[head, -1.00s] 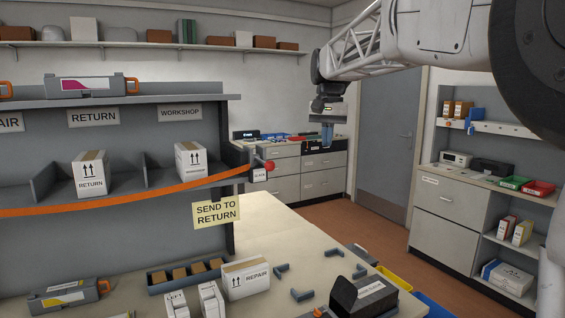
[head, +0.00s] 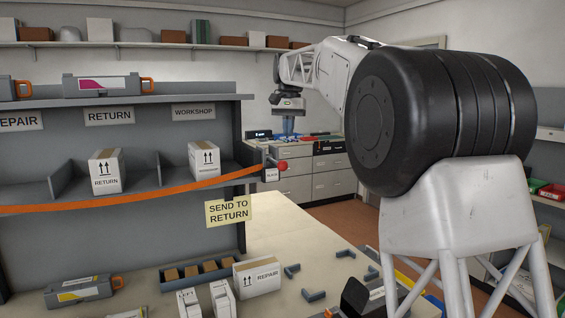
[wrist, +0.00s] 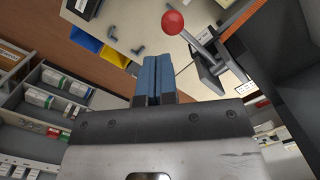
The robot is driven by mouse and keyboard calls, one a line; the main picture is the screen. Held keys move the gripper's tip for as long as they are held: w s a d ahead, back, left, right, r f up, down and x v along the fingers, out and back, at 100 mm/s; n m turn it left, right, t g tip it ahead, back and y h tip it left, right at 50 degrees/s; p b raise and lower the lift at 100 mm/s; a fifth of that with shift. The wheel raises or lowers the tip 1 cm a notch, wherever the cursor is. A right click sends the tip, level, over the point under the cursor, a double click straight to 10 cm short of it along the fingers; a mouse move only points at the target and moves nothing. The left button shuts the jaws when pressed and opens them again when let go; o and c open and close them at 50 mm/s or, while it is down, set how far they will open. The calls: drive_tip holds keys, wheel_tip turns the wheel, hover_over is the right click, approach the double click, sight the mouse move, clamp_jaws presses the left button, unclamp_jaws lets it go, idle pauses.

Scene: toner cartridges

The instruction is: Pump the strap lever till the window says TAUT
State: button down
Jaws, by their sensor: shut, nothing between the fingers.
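The strap lever ends in a red ball knob (head: 282,166) at the right end of the shelf unit. An orange strap (head: 130,202) runs from it across the shelf front and sags. The small white window plate (head: 271,175) beside the knob appears to read SLACK, in tiny letters. My gripper (head: 288,126), with blue fingers, appears above the knob in the head view; the depth between them is unclear. In the wrist view the shut, empty fingers (wrist: 152,78) point below and left of the red knob (wrist: 173,22), apart from it. The lever's metal arm (wrist: 199,45) also shows there.
White boxes marked RETURN (head: 106,171) and WORKSHOP (head: 204,159) stand in the shelf bays. A REPAIR box (head: 257,276) and grey brackets (head: 314,296) lie on the bench. A yellow note (head: 229,210) says SEND TO RETURN.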

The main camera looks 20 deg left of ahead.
sight(282, 161)
drive_tip(key=shift+w+a, duration=0.2)
drive_tip(key=shift+a, duration=0.75)
drive_tip(key=shift+f, duration=0.25)
drive_tip(key=shift+s+f, duration=0.2)
drive_tip(key=shift+f, duration=1.45)
drive_tip(key=shift+s+f, duration=0.15)
drive_tip(key=shift+f, duration=1.5)
drive_tip(key=shift+f, duration=0.1)
